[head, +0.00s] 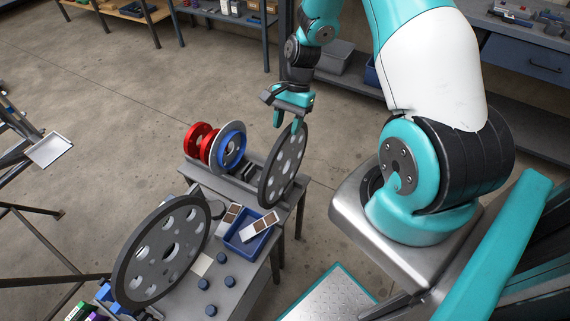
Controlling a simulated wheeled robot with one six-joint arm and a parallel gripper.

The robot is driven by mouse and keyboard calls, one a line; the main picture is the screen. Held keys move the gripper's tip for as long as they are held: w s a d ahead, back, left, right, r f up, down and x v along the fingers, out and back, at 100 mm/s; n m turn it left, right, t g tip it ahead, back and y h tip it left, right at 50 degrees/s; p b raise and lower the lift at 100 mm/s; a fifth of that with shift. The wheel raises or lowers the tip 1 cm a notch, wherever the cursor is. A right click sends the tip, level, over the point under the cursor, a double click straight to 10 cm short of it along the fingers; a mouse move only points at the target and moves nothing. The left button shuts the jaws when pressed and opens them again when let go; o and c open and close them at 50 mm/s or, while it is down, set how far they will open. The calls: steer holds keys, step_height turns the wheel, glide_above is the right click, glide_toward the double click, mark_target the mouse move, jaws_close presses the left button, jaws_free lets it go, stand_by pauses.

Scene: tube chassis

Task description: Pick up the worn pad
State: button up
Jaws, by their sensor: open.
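A blue tray (245,244) sits on the grey bench between two dark discs with holes. A pale pad with brown faces (259,226) lies at an angle across the tray's right side. A similar brown and pale pad (230,214) lies at the tray's upper left. I cannot tell from this view which of them is the worn pad. My gripper (288,122) is open, with teal fingers pointing down. It appears at the top edge of the farther disc (283,168), up and right of the tray. Whether it touches the disc is unclear.
The nearer disc (163,254) stands upright at the bench's left. Several blue round knobs (204,284) and a beige square (202,265) lie on the bench (232,299). Red wheels (198,135) and a blue-rimmed wheel (232,148) stand at the far end. Open floor lies beyond.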

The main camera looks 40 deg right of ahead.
mark_target(286, 131)
steer(key=x, duration=0.4)
steer(key=shift+s+f+p, duration=0.1)
steer(key=shift+s+p, duration=0.05)
steer(key=shift+p, duration=0.2)
jaws_close()
stand_by(1.0)
